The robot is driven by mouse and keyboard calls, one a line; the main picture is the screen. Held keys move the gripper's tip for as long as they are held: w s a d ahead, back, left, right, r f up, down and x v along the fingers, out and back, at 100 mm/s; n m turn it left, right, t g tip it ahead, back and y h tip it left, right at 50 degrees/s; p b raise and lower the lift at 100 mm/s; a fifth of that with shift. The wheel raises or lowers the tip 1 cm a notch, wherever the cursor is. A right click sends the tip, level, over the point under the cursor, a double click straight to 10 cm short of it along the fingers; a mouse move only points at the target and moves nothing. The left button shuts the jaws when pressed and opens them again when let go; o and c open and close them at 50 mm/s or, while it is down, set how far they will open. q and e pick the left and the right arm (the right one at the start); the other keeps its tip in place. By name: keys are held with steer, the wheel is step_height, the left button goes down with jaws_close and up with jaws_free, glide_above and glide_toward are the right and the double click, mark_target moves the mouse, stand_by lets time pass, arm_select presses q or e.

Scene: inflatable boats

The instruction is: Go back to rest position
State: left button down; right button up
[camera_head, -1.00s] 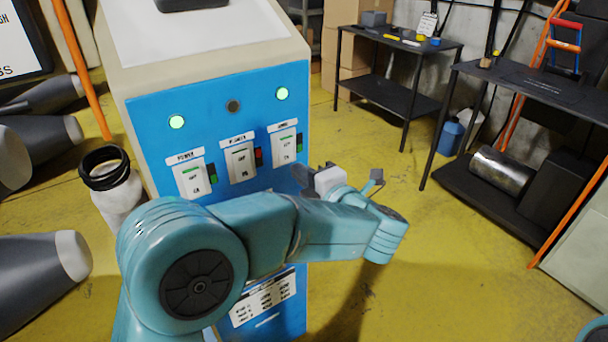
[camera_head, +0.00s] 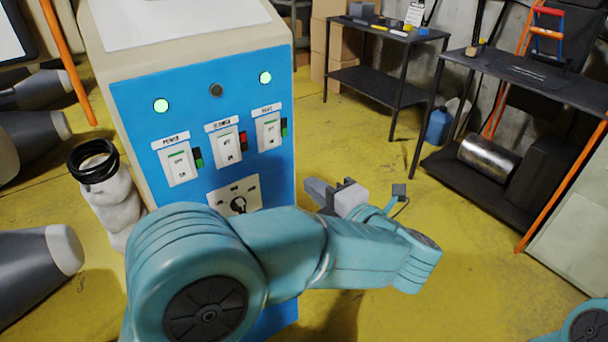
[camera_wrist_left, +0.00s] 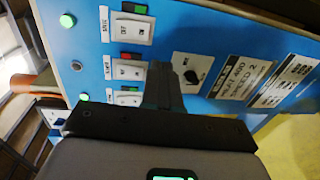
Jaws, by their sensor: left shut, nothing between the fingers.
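My left gripper (camera_head: 322,190) shows beyond my teal arm in the head view, just right of the blue panel's edge and apart from it. In the left wrist view its fingers (camera_wrist_left: 162,85) are together with nothing between them, in front of the panel. The blue control panel (camera_head: 215,100) has three rocker switches, green lamps at left and right, a dark lamp between them and a rotary knob (camera_head: 238,204). The knob also shows in the left wrist view (camera_wrist_left: 192,77). My arm hides the lower panel. Only a teal piece of my right arm shows at the lower right; its gripper is out of view.
Black tables (camera_head: 545,85) stand at the right and back, with a metal cylinder (camera_head: 487,158) on a lower shelf. Yellow floor is clear between panel and tables.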

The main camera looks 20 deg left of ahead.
arm_select(q)
steer(key=shift+s+d+f, duration=0.1)
steer(key=shift+s+d, duration=0.35)
steer(key=shift+d, duration=0.05)
steer(key=shift+w, duration=0.1)
